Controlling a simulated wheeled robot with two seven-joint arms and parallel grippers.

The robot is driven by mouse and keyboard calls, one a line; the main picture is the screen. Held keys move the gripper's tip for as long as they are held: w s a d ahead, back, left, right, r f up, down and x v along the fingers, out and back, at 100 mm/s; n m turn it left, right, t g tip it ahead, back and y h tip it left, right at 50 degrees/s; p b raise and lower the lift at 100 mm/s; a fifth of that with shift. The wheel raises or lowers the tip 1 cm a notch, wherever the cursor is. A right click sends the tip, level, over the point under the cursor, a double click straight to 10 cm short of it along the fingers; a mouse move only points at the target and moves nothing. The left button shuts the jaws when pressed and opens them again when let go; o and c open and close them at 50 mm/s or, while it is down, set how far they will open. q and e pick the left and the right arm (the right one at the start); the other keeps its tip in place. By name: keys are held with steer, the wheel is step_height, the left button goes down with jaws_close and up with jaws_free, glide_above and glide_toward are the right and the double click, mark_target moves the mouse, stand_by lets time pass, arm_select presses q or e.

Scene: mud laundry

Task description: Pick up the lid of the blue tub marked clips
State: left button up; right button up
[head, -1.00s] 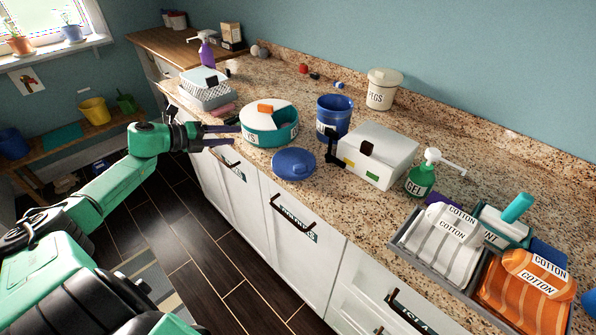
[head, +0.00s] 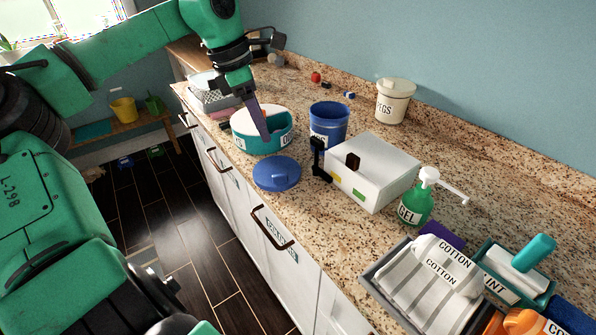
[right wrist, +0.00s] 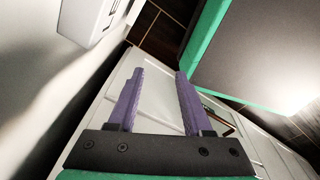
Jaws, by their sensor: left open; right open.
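The blue lid (head: 277,173) lies on the counter near its front edge, with a small knob on top. The open blue tub (head: 329,125) stands behind it to the right; its label is only partly readable. My left gripper (head: 264,130) points down in front of or over the round teal tub, up and left of the blue lid and apart from it. Its purple fingers overlap in this view, and it is open with nothing seen in it. My right gripper (right wrist: 156,92) shows only in the right wrist view, open and empty, with cabinet fronts beyond it.
The round teal tub (head: 247,138) is left of the blue tub. A white box (head: 385,165) with a black clip-like piece (head: 320,160) at its side stands to the right.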

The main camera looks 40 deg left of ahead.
mark_target(279, 175)
arm_select(q)
steer(key=x, duration=0.4)
steer(key=s+a+x, duration=0.1)
steer(key=x, duration=0.1)
steer(key=shift+d+f, duration=0.1)
steer(key=shift+f, duration=0.5)
steer(key=p+x, duration=0.1)
steer(key=x, duration=0.6)
steer(key=shift+w+d, duration=0.1)
steer(key=shift+w, duration=0.05)
steer(key=shift+c, duration=0.9)
jaws_close()
arm_select(e)
steer(key=shift+s+a+r, duration=0.3)
steer(key=shift+s, duration=0.15)
steer(key=shift+s+a+r, duration=0.25)
steer(key=shift+s+a, duration=0.05)
steer(key=shift+s, duration=0.15)
